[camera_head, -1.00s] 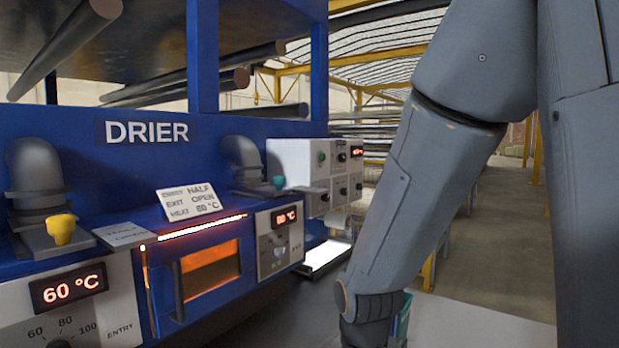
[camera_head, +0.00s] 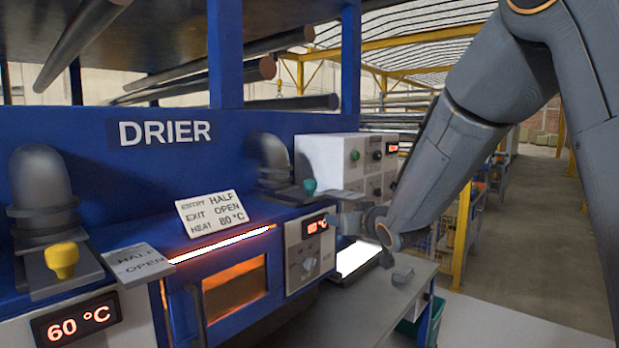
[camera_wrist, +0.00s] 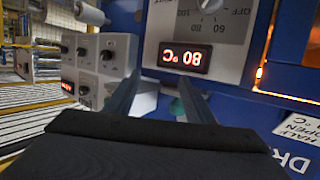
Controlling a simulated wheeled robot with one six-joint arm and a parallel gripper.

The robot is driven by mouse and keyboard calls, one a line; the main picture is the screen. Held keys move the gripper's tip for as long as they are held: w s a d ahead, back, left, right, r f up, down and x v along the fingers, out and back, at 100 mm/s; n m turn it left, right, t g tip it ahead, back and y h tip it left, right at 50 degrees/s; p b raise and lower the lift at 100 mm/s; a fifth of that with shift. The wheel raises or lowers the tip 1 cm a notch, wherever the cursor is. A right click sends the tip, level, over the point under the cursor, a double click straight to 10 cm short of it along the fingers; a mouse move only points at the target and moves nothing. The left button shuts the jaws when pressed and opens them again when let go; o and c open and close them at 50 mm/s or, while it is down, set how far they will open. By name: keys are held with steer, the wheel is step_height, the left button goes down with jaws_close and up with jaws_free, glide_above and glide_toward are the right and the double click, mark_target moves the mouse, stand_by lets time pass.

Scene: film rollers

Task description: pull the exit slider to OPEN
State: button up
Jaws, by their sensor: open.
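The exit slider's teal knob (camera_head: 309,186) stands on a grey slide plate at the right end of the blue drier. In the upside-down wrist view the knob (camera_wrist: 176,107) shows partly, between the fingers and beyond them, with the gripper body cutting off the view below. My gripper (camera_head: 340,223) is open and empty, in front of the right display panel and to the right of and below the knob in the head view. Its two fingers (camera_wrist: 160,85) show apart in the wrist view. I see no contact with the knob.
A yellow knob (camera_head: 61,260) stands on the entry slide at the left. A card (camera_head: 212,213) reads entry half, exit open, heat 80 °C. The right display (camera_head: 314,226) reads 80 °C. A white control box (camera_head: 330,160) stands behind the knob. A grey table (camera_head: 345,310) lies below.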

mark_target(314, 184)
steer(key=a+r+y, duration=0.1)
steer(key=r, duration=0.1)
steer(key=w+a+r+n+t+y, duration=0.1)
steer(key=a+r, duration=0.1)
steer(key=w+a+r+y, duration=0.1)
steer(key=a+r, duration=0.1)
steer(key=r, duration=0.1)
steer(key=shift+a+r+n+p, duration=0.1)
steer(key=shift+a+n+p, duration=0.05)
steer(key=shift+n+p, duration=0.2)
steer(key=shift+w+a+r+t+y, duration=0.15)
steer(key=shift+a+r+t+y, duration=0.05)
steer(key=shift+a+t+y, duration=0.1)
steer(key=shift+p+x, duration=1.4)
steer(key=shift+x, duration=2.25)
steer(key=shift+f, duration=0.1)
steer(key=shift+d, duration=0.1)
jaws_close()
steer(key=shift+d, duration=0.1)
